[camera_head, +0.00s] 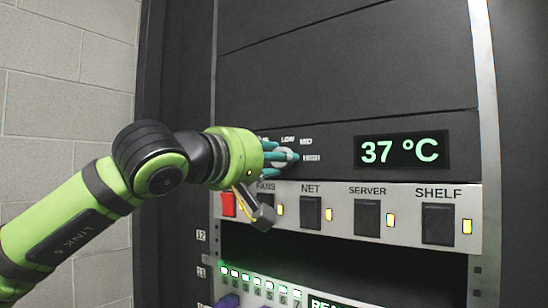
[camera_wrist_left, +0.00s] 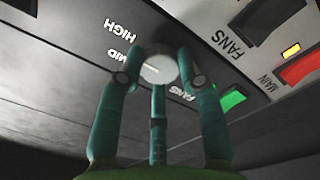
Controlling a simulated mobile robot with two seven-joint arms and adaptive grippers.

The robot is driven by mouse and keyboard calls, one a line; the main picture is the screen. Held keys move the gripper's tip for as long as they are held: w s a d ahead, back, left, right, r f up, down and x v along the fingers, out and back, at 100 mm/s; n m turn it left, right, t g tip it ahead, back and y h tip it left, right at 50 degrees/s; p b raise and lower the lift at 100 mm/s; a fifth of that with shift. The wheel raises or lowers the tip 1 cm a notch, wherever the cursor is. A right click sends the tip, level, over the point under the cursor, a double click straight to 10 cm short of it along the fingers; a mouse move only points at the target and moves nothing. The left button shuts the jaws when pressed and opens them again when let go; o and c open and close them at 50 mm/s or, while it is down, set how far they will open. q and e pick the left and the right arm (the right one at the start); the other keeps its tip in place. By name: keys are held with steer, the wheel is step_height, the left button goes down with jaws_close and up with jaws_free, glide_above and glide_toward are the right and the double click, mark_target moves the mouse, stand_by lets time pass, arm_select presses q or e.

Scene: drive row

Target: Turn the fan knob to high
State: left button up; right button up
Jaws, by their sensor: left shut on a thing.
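The fan knob (camera_wrist_left: 160,70) is a small pale round knob on a dark panel. In the wrist view its white pointer line appears to aim towards the MID label (camera_wrist_left: 122,56). The HIGH label (camera_wrist_left: 119,29) lies beyond it. In the head view the knob (camera_head: 286,155) is partly hidden by teal fingers. The LOW (camera_head: 288,140), MID (camera_head: 306,141) and HIGH (camera_head: 312,157) labels stand around it. My left gripper (camera_head: 278,154) is shut on the knob, with its fingers around it in the wrist view (camera_wrist_left: 158,58). My right gripper is not in view.
A temperature display (camera_head: 402,151) reads 37 °C to the right. Below is a pale strip (camera_head: 285,189) with dark switches, amber lamps and a red switch (camera_head: 228,204). An open dark bay (camera_head: 340,255) lies lower. A block wall (camera_head: 60,90) is at left.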

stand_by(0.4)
arm_select(q)
steer(key=o, duration=1.1)
steer(key=shift+w, duration=0.1)
steer(key=shift+o, duration=0.2)
steer(key=v, duration=1.2)
